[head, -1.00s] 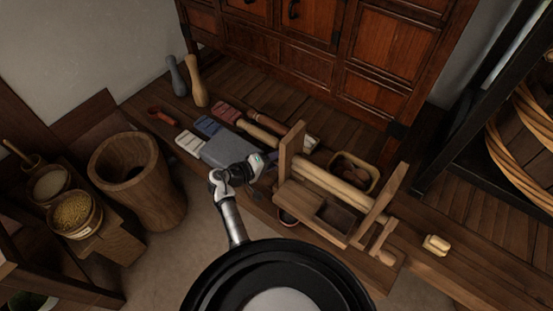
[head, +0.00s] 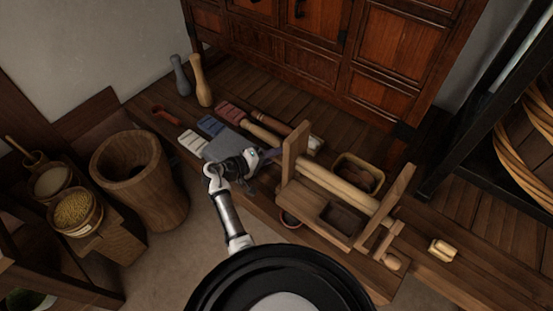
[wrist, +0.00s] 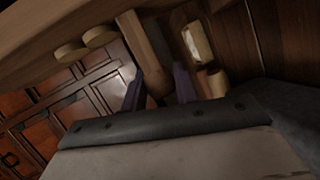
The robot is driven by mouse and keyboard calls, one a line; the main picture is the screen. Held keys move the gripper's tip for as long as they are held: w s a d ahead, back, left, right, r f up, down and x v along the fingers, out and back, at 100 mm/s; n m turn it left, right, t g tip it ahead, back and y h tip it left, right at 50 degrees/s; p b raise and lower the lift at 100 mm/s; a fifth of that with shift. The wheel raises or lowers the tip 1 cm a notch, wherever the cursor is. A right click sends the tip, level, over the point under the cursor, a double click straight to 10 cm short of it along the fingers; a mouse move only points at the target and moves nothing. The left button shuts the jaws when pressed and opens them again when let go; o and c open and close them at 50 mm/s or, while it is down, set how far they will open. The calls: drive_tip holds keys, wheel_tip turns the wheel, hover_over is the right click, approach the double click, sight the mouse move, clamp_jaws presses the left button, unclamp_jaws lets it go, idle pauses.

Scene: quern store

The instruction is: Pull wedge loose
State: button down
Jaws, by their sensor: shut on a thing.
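The wooden roller press (head: 335,195) stands on the low wooden platform, with two uprights and pale rollers between them. My gripper (head: 274,155) is at the outer side of its left upright (head: 293,152). In the wrist view, the two purplish fingers of my gripper (wrist: 160,86) are closed on a brown wooden piece, which looks like the wedge (wrist: 157,80). Two round roller ends (wrist: 85,44) show on the upright in the wrist view. In the head view the wedge is hidden by my gripper. I cannot tell whether it is still seated in the press.
The cabinet (head: 330,60) closes off the back.

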drive_tip(key=c, duration=1.1)
unclamp_jaws()
drive_tip(key=shift+w+a, duration=0.15)
drive_tip(key=shift+a, duration=0.15)
drive_tip(key=b+v, duration=0.1)
drive_tip(key=v, duration=1.2)
drive_tip(key=shift+s+a+r, duration=0.2)
drive_tip(key=shift+s+r, duration=0.05)
drive_tip(key=shift+s, duration=0.05)
